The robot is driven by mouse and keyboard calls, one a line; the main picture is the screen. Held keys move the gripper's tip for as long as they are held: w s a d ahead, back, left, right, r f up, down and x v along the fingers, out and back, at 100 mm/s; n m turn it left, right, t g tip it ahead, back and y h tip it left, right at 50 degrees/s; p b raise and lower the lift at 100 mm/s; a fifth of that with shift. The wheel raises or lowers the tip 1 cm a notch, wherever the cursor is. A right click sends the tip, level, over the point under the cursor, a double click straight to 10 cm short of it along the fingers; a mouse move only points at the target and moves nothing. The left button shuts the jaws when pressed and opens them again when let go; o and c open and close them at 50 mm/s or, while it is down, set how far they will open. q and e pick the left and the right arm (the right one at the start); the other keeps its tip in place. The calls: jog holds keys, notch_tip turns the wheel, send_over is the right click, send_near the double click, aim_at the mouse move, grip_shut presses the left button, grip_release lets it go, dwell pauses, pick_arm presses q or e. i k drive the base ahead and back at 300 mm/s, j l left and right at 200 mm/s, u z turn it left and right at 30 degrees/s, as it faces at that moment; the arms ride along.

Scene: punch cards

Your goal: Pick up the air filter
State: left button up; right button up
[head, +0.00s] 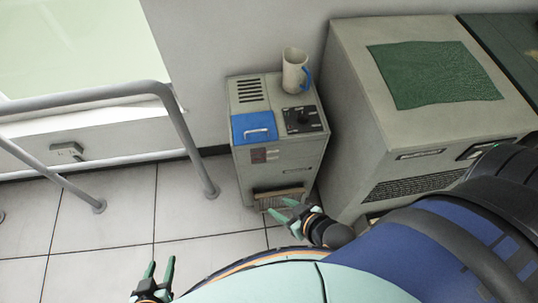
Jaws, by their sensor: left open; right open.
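A beige, ribbed panel that looks like the air filter (279,195) is at the foot of a small grey machine (289,162), in or just in front of a low slot. Its lower part is partly hidden by my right gripper. My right gripper (280,207) is open and empty, with its mint-green fingers pointing left, right by the panel. I cannot tell whether it touches the panel. My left gripper (160,267) is open and empty over the tiled floor at the bottom left, well away from the machine.
A larger grey cabinet (352,100) with a green cloth (433,74) stands right. Grey railing (182,130) stands left; floor between is clear.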

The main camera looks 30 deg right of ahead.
aim_at(273, 200)
jog(key=j+z, duration=0.2)
jog(key=z, duration=0.25)
jog(key=i+j+z, duration=0.1)
jog(key=j+z, duration=0.2)
jog(key=z, duration=0.2)
